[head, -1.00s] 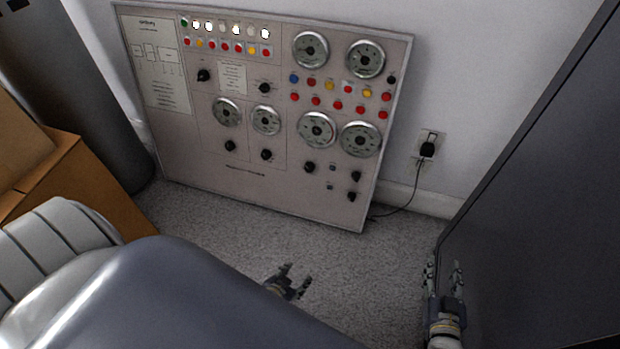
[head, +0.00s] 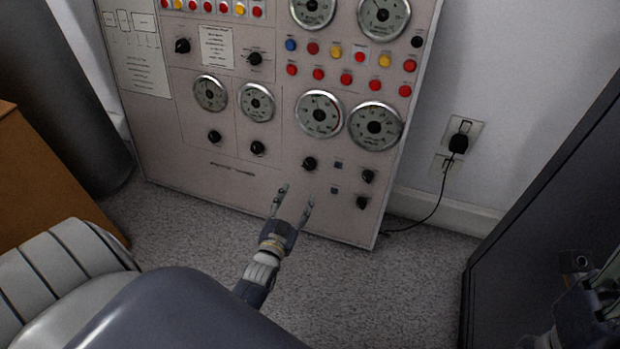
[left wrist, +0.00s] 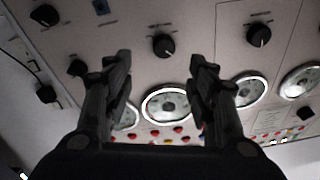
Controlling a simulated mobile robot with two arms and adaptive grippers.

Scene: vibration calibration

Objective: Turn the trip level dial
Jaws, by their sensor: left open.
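The upright control panel (head: 230,170) carries several black dials; their labels are too small to read, so I cannot tell which is the trip level dial. A black dial (head: 309,163) sits below a round gauge (head: 319,113), just above my left gripper (head: 292,200). My left gripper is open and empty, its fingers pointing up at the panel's lower part. In the left wrist view, which shows the panel upside down, this dial (left wrist: 164,45) appears between the open fingers (left wrist: 160,75), apart from them. My right gripper (head: 590,290) is partly in view at the lower right, dark and cut off.
A wall outlet (head: 460,138) with a plugged cord is right of the panel. A dark cabinet (head: 540,190) stands at the right. Carpet (head: 350,280) is clear in front.

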